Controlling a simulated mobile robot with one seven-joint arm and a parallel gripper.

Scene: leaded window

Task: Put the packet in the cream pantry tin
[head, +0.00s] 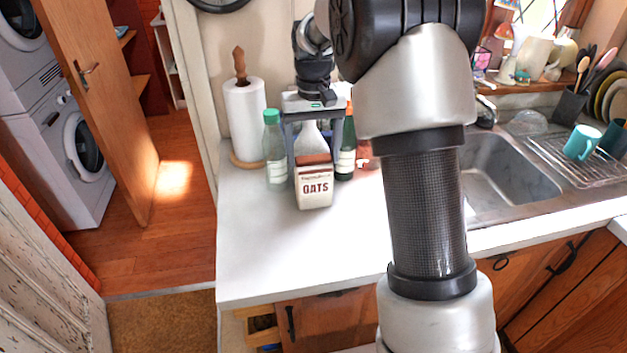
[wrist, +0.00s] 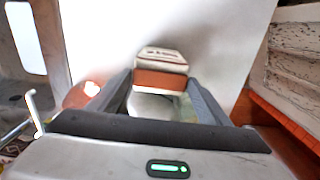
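The packet (head: 314,190), cream with a brown top and the word OATS, stands upright on the white counter. It also shows in the wrist view (wrist: 160,81), beyond the fingers. My gripper (head: 313,153) points down over it, with its fingers apart at the left and right of its upper part. In the wrist view my gripper (wrist: 160,92) is open, and I cannot tell whether either finger touches the packet. A white tapering object (head: 309,136) shows between the fingers, above the packet's top in the picture. I see no separate cream pantry tin; my arm hides part of the counter.
A green-capped bottle (head: 275,152) and a dark green bottle (head: 346,150) stand close on either side. A paper towel roll (head: 243,118) is behind at left. The sink (head: 510,170) and dish rack (head: 575,165) are at right. The front left counter is clear.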

